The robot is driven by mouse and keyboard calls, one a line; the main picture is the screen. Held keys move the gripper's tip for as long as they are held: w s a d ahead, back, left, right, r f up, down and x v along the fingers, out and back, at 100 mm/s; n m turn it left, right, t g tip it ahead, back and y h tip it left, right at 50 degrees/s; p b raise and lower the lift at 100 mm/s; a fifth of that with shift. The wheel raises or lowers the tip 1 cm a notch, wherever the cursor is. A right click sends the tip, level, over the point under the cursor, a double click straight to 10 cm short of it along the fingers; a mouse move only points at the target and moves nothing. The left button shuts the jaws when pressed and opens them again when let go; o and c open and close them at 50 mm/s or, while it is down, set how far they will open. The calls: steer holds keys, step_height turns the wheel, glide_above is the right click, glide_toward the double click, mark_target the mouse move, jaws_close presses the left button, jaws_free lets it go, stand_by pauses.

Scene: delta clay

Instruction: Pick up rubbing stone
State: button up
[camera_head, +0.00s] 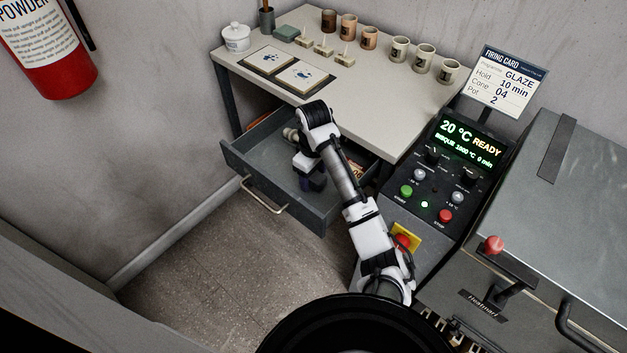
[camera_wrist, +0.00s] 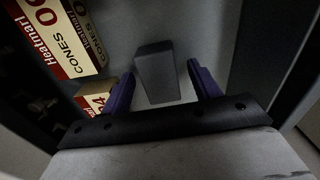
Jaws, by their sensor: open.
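A grey rectangular block that looks like the rubbing stone (camera_wrist: 155,62) lies on the floor of the open drawer (camera_head: 241,178). In the wrist view it is at the middle, between the two purple fingers of my gripper (camera_wrist: 160,78). The fingers are open, with a visible gap on each side of the block. In the head view my gripper (camera_head: 313,184) reaches down into the drawer, and my arm hides the block there.
Cone boxes (camera_wrist: 72,32) lie in the drawer beside the block, to the left in the wrist view. The drawer walls close in around my gripper. Above is the worktable (camera_head: 385,110) with cups, tiles and a white jar (camera_head: 236,38). A control panel (camera_head: 433,175) and kiln (camera_head: 545,240) stand right.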

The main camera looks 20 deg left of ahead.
mark_target(313, 175)
steer(key=shift+f, duration=0.25)
steer(key=c, duration=1.2)
steer(key=shift+r, duration=0.2)
step_height(313, 175, up, 20)
steer(key=p, duration=0.4)
steer(key=shift+f, duration=0.15)
steer(key=o, duration=0.4)
steer(key=shift+c, duration=0.8)
steer(key=shift+s, duration=0.1)
